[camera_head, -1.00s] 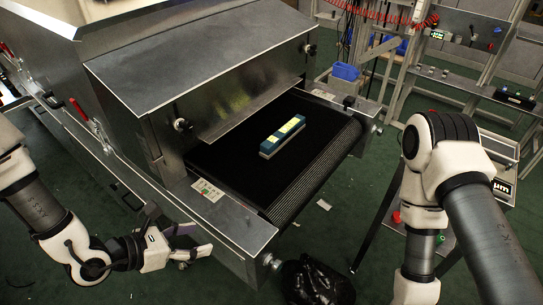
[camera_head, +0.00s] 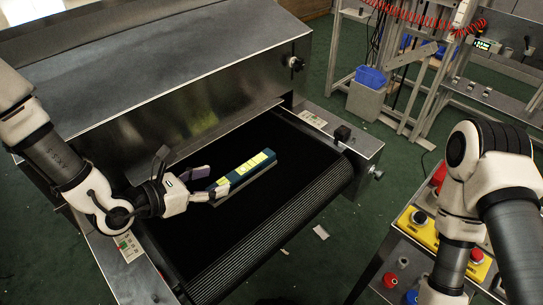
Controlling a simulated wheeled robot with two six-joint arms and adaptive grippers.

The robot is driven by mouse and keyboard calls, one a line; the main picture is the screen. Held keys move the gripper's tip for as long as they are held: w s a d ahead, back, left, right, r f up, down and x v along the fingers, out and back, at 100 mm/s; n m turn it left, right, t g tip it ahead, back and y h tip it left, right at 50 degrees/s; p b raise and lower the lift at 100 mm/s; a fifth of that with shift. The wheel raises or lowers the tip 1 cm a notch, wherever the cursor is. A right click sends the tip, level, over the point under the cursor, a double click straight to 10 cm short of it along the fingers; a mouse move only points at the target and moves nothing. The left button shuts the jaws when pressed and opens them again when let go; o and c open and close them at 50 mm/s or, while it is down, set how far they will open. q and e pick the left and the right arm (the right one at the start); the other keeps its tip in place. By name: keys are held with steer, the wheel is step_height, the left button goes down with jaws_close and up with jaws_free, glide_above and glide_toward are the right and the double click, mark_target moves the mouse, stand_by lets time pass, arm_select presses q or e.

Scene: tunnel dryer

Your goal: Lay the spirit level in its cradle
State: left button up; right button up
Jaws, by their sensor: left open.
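The spirit level (camera_head: 246,173) is a teal bar with yellow-green patches and a grey lower side. It lies on the black conveyor belt, slanting up to the right in the head view. My left gripper (camera_head: 212,182) is open at the bar's left end, with one finger on its far side and one by its near corner. I cannot tell whether the fingers touch it. My right arm stands at the right, but its gripper is out of the picture. I cannot make out a cradle.
The dryer's metal hood (camera_head: 170,75) rises behind the belt (camera_head: 270,215), above my left gripper. Metal side rails flank the belt. A control box with yellow panels and buttons (camera_head: 425,228) stands at the lower right. A blue bin (camera_head: 371,77) is at the back.

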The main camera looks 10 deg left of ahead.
mark_target(242, 170)
arm_select(q)
steer(key=shift+w+d+f, duration=0.2)
steer(key=shift+w+d, duration=0.1)
steer(key=shift+w, duration=0.15)
steer(key=x, duration=0.6)
steer(key=shift+w+d+r, duration=0.1)
steer(key=shift+d+r, duration=0.1)
steer(key=shift+r, duration=0.05)
jaws_close()
